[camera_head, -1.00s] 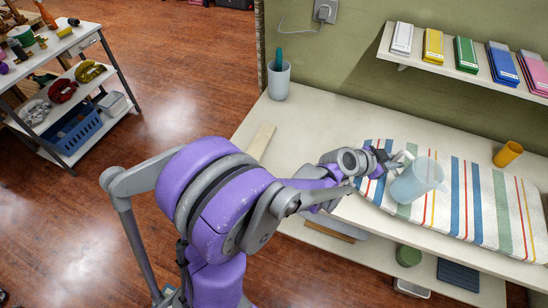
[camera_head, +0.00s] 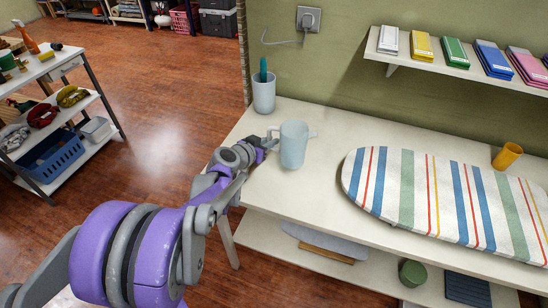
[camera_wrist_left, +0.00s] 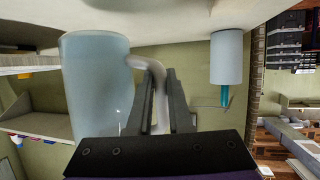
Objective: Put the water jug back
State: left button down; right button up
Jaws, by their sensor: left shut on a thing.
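The water jug (camera_head: 294,146) is pale translucent blue and stands upright at the left part of the white table (camera_head: 330,205). My left gripper (camera_head: 268,142) is at the jug's left side, shut on its handle. In the left wrist view the jug (camera_wrist_left: 95,85) is on the left, with its handle (camera_wrist_left: 157,80) between the two dark fingers of the gripper (camera_wrist_left: 163,105). I cannot tell whether the jug's base touches the table. My right gripper is not in view.
A striped ironing board (camera_head: 450,205) lies on the table to the right. An orange cup (camera_head: 507,156) stands behind it. A pale cup with a teal item (camera_head: 263,93) stands at the back left. A wall shelf (camera_head: 430,66) holds coloured packs. The table is clear around the jug.

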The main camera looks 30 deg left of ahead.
pick_arm(q)
jog(key=shift+f+b, duration=0.4)
jog(key=shift+f, duration=1.9)
jog(key=shift+f, duration=0.15)
jog(key=c, duration=0.8)
grip_release()
jog(key=shift+c, duration=0.2)
